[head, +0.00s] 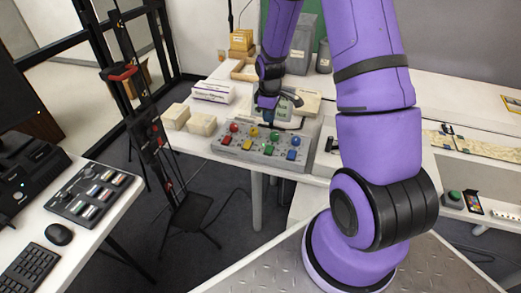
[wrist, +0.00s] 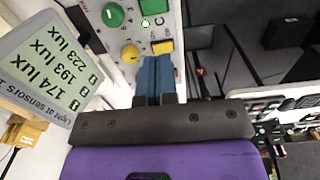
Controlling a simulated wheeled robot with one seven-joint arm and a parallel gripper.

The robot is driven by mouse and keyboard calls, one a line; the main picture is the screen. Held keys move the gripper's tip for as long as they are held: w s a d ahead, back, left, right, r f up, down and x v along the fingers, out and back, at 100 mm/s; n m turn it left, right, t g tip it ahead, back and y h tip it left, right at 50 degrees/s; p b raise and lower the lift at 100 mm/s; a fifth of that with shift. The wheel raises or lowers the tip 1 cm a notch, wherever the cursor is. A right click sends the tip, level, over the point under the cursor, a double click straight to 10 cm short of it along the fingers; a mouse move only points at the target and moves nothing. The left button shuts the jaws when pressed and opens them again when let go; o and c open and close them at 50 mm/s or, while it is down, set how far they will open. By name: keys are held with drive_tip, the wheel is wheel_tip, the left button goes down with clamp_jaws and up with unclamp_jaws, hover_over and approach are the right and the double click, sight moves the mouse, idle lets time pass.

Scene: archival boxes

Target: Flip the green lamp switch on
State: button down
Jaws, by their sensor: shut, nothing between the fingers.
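The grey control panel (head: 262,158) lies on the white table, with a row of red, yellow, green and blue round lamps above matching rocker switches. The green switch (head: 268,149) sits below the green lamp (head: 273,138). In the wrist view the green switch (wrist: 153,5) is cut by the top edge, beside the green lamp (wrist: 112,15). My gripper (head: 267,103) is shut and empty, above the back of the panel. Its blue fingertips (wrist: 155,60) appear just below the yellow switch (wrist: 162,46), beside the yellow lamp (wrist: 130,53). I cannot tell whether they touch the panel.
A light-sensor display (wrist: 45,70) reading 174, 193 and 223 lux stands beside the panel. Cream boxes (head: 201,124) and a white box (head: 213,91) stand to the left. A grey bin (head: 302,45) is behind. The floor in front of the panel has free room.

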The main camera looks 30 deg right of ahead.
sight(268, 151)
drive_tip(key=shift+a+f, duration=0.1)
drive_tip(key=shift+f, duration=0.05)
wheel_tip(268, 151, down, 14)
drive_tip(key=shift+r, duration=0.1)
idle(0.8)
drive_tip(key=shift+f, duration=0.25)
idle(0.4)
